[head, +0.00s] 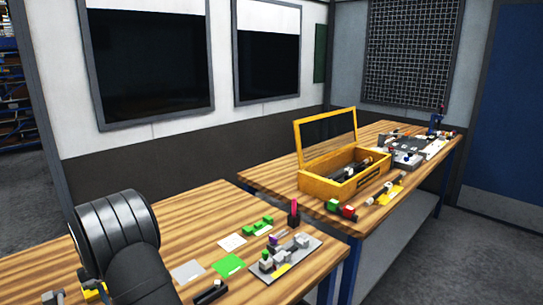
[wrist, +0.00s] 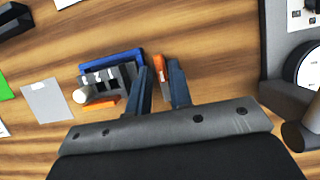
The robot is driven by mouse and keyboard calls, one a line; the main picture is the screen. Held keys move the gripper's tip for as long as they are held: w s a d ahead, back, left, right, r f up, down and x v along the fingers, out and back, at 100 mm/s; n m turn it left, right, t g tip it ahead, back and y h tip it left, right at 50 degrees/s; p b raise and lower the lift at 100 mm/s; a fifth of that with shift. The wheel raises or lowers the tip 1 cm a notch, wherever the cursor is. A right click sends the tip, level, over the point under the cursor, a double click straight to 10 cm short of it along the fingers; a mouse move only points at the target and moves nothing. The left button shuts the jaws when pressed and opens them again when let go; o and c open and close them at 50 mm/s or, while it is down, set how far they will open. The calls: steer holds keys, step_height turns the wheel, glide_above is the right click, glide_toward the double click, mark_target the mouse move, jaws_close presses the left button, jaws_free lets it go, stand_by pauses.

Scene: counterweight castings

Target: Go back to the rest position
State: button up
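In the wrist view my gripper (wrist: 160,70) points down at the wooden bench, its two dark fingers apart with a gap between them. An orange and grey piece (wrist: 160,66) shows in that gap; it appears to lie on the bench below, and I see no finger pressed on it. Just left of the fingers is a blue tray (wrist: 110,57) with a dark slotted block, a white round-ended part (wrist: 83,95) and an orange piece (wrist: 100,104). In the head view my arm fills the lower left and my gripper is out of sight.
A grey instrument with a round dial (wrist: 308,68) stands at the wrist view's right. A grey card (wrist: 45,101) lies left. In the head view, a grey plate with blocks (head: 303,258), a green card (head: 228,265) and an open yellow case (head: 325,188) occupy the benches.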

steer(key=v, duration=1)
steer(key=x, duration=1.1)
steer(key=shift+s+d+f, duration=0.1)
steer(key=shift+d+f, duration=0.05)
steer(key=shift+f, duration=0.25)
steer(key=m+y, duration=0.1)
steer(key=m, duration=0.2)
steer(key=m+g+y, duration=0.1)
steer(key=m, duration=0.1)
steer(key=shift+r+m, duration=0.1)
steer(key=shift+m, duration=0.3)
